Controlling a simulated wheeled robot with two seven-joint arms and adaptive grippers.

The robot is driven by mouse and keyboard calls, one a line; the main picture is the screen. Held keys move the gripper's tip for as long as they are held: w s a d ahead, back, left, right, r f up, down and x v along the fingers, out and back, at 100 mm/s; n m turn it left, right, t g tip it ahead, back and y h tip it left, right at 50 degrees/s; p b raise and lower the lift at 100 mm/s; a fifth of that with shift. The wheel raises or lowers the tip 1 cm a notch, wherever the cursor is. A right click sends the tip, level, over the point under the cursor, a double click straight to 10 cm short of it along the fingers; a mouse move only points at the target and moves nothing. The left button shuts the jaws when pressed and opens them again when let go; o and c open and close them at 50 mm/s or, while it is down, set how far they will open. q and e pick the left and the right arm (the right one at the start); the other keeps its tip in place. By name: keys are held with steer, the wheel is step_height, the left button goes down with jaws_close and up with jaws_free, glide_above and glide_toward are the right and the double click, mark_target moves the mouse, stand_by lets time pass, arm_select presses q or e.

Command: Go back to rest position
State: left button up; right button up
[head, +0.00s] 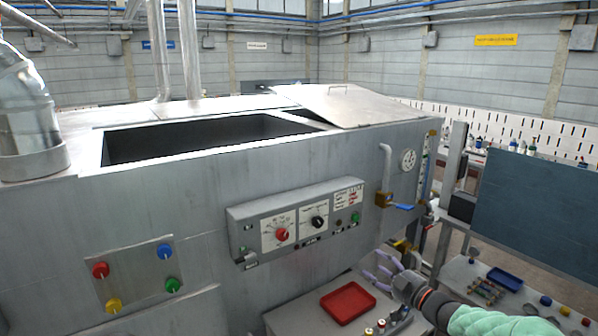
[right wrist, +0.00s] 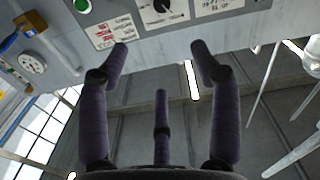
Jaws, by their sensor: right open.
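My right gripper (head: 379,267) is at the lower right of centre in the head view, on the arm with the green sleeve. It is in front of the grey machine (head: 330,240), below the right end of its control panel (head: 300,222). Its purple fingers are spread and nothing is between them. In the right wrist view the three fingers of the gripper (right wrist: 160,68) stand apart and empty, with part of the panel (right wrist: 140,12) beyond them. I cannot tell whether the gripper is clear of the machine by much. My left gripper is not in view.
A red tray (head: 348,302) lies on the table below the panel, left of my right gripper. A blue tray (head: 504,279) and small parts lie on the table at right. A dark board (head: 535,215) stands there. Coloured buttons (head: 135,273) are at left.

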steer(key=s+a+f+m+g+h+b, duration=0.1)
steer(key=s+a+f+m+g+h, duration=0.2)
steer(key=f, duration=0.8)
steer(key=s+a+f+m, duration=0.2)
steer(key=s+f+m, duration=0.15)
steer(key=f, duration=0.65)
steer(key=s+a+f+m+g+h+b, duration=0.15)
steer(key=s+f, duration=0.25)
steer(key=f, duration=0.7)
steer(key=s+a+f+m+g, duration=0.1)
steer(key=s+f, duration=0.4)
steer(key=s, duration=0.5)
steer(key=s+a+f+m+g+h, duration=0.1)
steer(key=s+f+g, duration=0.4)
steer(key=s, duration=0.5)
steer(key=s+a+f+m+g, duration=0.2)
steer(key=s+a+f+g, duration=0.2)
steer(key=s, duration=0.6)
step_height(320, 180, down, 2)
steer(key=shift+s+a+f, duration=0.2)
